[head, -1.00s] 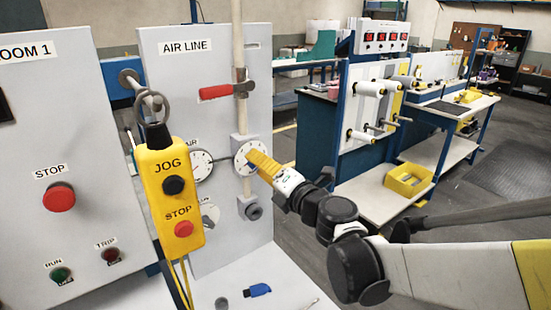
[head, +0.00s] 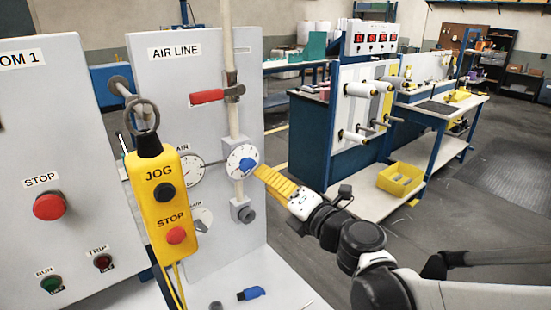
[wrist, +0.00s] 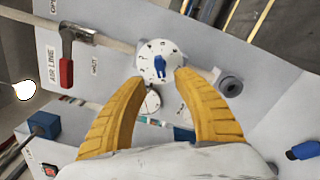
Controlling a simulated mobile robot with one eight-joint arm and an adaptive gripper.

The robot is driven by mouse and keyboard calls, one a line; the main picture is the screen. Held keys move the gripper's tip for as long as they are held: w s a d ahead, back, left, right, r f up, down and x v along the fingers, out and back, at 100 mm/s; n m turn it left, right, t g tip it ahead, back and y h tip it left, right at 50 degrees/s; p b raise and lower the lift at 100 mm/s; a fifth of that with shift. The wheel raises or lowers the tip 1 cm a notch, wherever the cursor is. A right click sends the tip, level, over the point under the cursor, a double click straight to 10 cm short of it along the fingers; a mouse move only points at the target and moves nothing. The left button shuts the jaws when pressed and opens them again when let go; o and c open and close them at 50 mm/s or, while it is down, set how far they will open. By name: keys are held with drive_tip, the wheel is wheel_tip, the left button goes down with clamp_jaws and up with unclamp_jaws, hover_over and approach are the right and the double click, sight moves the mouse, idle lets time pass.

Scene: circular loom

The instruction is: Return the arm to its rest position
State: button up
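My gripper (head: 262,172) is at the lower right of the white round dial with the blue knob (head: 247,164) on the AIR LINE panel (head: 190,110). In the wrist view my gripper (wrist: 160,82) shows two curved yellow fingers spread apart with nothing between them. The dial (wrist: 145,62) and its blue knob (wrist: 159,65) lie just beyond the fingertips, apart from them as far as I can tell. My arm reaches in from the lower right of the head view.
A yellow JOG/STOP pendant (head: 163,200) hangs in front of the panel. A red-handled valve (head: 208,96) sits above the dial. A blue object (head: 252,293) lies on the ledge below. A workbench with a yellow bin (head: 400,179) stands behind my arm.

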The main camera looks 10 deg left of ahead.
drive_tip(key=w+d+r+m+t+h, duration=0.2)
drive_tip(key=d+r+m+t+h, duration=0.1)
drive_tip(key=d+m, duration=0.25)
drive_tip(key=w+d+r+m+t+h, duration=0.1)
drive_tip(key=d+r+m+t+h, duration=0.1)
drive_tip(key=d+m, duration=0.3)
drive_tip(key=s+d+f+m+h, duration=0.1)
drive_tip(key=d+m+h, duration=0.75)
drive_tip(key=d, duration=0.65)
drive_tip(key=s+d+f+m+g, duration=0.4)
drive_tip(key=s+f+m, duration=0.3)
drive_tip(key=s, duration=0.2)
drive_tip(key=s+d+f+m+g, duration=0.3)
drive_tip(key=s+f+m+g, duration=0.1)
drive_tip(key=s+f+m, duration=0.3)
drive_tip(key=s+f+h, duration=0.1)
drive_tip(key=s, duration=0.1)
drive_tip(key=shift+s+d+g, duration=0.35)
drive_tip(key=shift+d+g, duration=0.05)
drive_tip(key=shift+f, duration=0.1)
